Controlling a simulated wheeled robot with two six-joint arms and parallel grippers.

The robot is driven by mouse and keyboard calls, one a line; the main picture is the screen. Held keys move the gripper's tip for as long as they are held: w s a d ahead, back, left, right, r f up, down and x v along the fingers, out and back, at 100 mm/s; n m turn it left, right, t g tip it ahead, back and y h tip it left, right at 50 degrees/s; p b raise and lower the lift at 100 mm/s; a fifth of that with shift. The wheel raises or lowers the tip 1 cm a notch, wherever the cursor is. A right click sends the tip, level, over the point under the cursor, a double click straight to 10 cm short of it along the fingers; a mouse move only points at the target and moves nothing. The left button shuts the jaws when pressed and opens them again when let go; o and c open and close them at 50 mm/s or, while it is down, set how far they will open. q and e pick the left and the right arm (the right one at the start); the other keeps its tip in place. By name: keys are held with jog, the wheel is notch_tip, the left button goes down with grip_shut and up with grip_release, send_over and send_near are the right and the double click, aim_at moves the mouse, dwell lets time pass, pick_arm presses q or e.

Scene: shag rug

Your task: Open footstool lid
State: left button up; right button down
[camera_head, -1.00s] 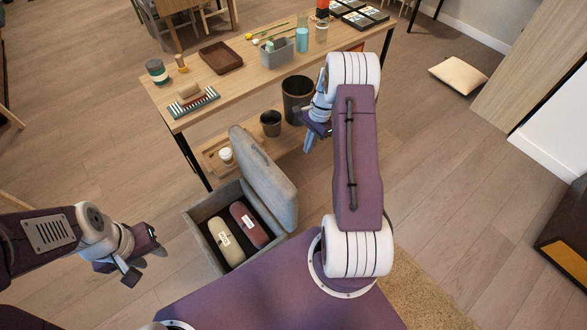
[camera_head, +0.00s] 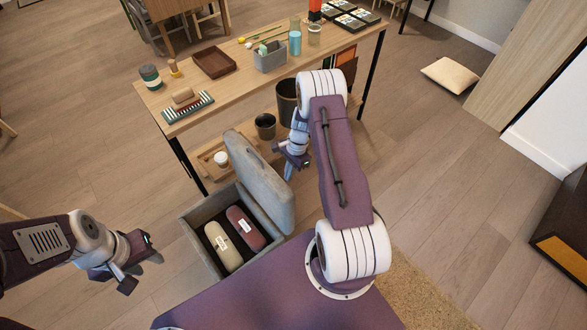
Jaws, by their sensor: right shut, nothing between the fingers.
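The grey footstool (camera_head: 190,223) stands on the floor in front of me. Its padded lid (camera_head: 268,192) is raised, tilted up along the right side of the box. Inside the box lie a beige case (camera_head: 222,247) and a dark red case (camera_head: 245,229), each with a white label. My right gripper (camera_head: 289,172) is shut and empty just behind the raised lid, near its upper right edge; whether it touches the lid I cannot tell. My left gripper (camera_head: 138,263) is open and empty, left of the footstool and apart from it.
A wooden table (camera_head: 225,90) with a low shelf stands behind the footstool. It holds a brown tray (camera_head: 214,63), a grey bin (camera_head: 271,57) and several small items. Dark bins (camera_head: 265,127) stand under it. A cushion (camera_head: 453,75) lies at the right; floor left of the footstool is clear.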

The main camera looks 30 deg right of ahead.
aim_at(277, 184)
jog(key=a, duration=0.1)
jog(key=a+p, duration=0.1)
jog(key=a, duration=0.1)
jog(key=a+r, duration=0.1)
jog(key=shift+s+a+r+p, duration=0.1)
jog(key=shift+s+a+p, duration=0.2)
jog(key=shift+p, duration=0.05)
jog(key=s+a, duration=0.1)
jog(key=a, duration=0.6)
jog(key=shift+a+f, duration=0.2)
jog(key=shift+a, duration=0.05)
